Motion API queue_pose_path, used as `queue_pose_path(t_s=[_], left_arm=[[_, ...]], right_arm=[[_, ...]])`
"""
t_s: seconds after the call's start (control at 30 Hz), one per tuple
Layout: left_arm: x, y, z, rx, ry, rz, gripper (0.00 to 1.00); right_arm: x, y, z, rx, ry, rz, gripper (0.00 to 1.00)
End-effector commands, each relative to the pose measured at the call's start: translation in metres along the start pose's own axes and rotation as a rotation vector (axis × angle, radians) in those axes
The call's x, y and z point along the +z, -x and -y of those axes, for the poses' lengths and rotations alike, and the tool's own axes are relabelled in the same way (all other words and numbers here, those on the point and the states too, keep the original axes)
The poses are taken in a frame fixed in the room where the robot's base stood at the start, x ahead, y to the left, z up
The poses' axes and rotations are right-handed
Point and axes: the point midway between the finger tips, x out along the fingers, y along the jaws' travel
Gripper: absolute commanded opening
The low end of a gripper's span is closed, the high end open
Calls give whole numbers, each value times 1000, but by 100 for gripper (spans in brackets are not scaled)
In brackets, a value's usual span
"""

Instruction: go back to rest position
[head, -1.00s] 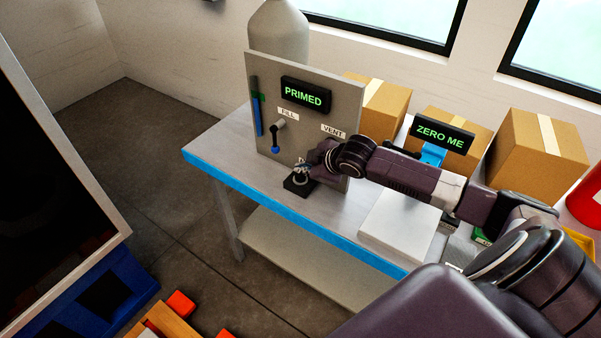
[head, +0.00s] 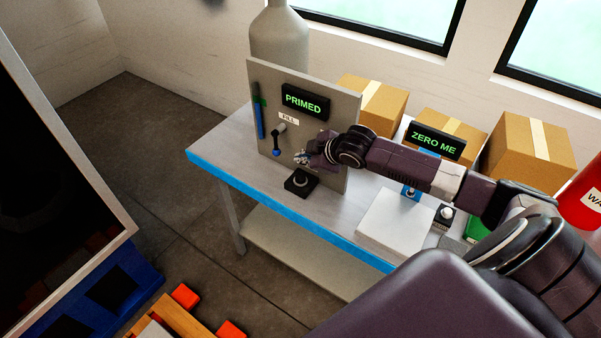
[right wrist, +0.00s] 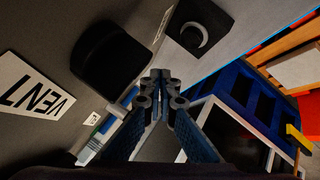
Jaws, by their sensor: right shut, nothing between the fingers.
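My right gripper (head: 302,157) is shut and empty in front of the grey panel (head: 335,110). It hangs above and apart from a black block with a round knob (head: 300,182) on the table. In the right wrist view its fingertips (right wrist: 160,76) meet, and the block's round knob (right wrist: 194,36) shows beyond them. The panel has a display reading PRIMED (head: 305,101) and a FILL lever (head: 277,140). The VENT label (right wrist: 38,103) shows in the right wrist view; my arm hides it in the head view. My left gripper is not in view.
The blue-edged table (head: 230,150) also holds a ZERO ME display (head: 435,140), a white flat plate (head: 393,222) and cardboard boxes (head: 530,145). A red container (head: 580,190) stands at the right. A blue rack (head: 110,290) and wooden crate (head: 185,325) are at lower left.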

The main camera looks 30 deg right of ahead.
Motion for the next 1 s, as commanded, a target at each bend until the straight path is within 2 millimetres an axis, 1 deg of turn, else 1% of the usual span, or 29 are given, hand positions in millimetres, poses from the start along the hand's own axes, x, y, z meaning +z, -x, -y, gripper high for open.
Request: queue_pose_path(t_s=[0.7,0.77,0.83,0.87,0.97,1.0], left_arm=[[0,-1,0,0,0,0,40],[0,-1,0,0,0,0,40],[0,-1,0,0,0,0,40],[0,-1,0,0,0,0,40],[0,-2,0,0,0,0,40],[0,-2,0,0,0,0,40]], right_arm=[[1,-1,1,0,0,1,0],[0,-1,4,-4,-1,1,0],[0,-2,16,-18,-5,3,0],[-2,-3,25,-29,-8,3,0],[-7,-2,76,-86,-32,11,0],[-10,1,103,-116,-49,17,0]])
